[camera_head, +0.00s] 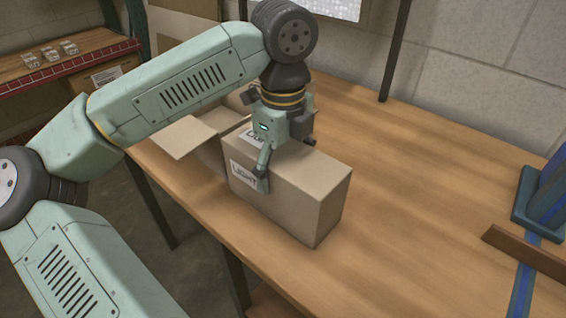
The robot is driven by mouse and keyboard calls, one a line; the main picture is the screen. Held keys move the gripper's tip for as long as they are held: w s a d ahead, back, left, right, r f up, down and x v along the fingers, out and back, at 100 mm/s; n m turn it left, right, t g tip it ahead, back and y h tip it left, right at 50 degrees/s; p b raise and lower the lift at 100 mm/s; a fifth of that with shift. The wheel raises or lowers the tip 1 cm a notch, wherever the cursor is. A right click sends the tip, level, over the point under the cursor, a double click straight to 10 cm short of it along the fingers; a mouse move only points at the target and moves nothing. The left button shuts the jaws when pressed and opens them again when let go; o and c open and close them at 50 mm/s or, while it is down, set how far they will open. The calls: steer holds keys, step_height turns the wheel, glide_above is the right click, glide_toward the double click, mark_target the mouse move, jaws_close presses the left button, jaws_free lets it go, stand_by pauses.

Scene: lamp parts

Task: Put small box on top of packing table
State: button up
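A closed cardboard box (323,205), which I take to be the small box, stands upright on the wooden packing table (430,215), near its front edge. It has a white label reading "LIGHT" on its front side. My gripper (284,165) points down over the box. One finger lies over the labelled front side; the other is mostly hidden behind the box. The box is between the fingers, but I cannot tell whether they press on it. The box's underside seems to be on or very close to the tabletop.
An open cardboard box (190,137) with flaps out is just left of the small box, partly behind my arm. A blue fixture (540,200) and a brown bar (525,255) are at the right. The tabletop between is clear. A shelf (60,65) stands back left.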

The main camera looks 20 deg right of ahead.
steer(key=shift+f, duration=0.25)
steer(key=o, duration=1.6)
steer(key=shift+r, duration=0.1)
steer(key=shift+r, duration=0.7)
step_height(320, 180, up, 11)
steer(key=shift+b, duration=1)
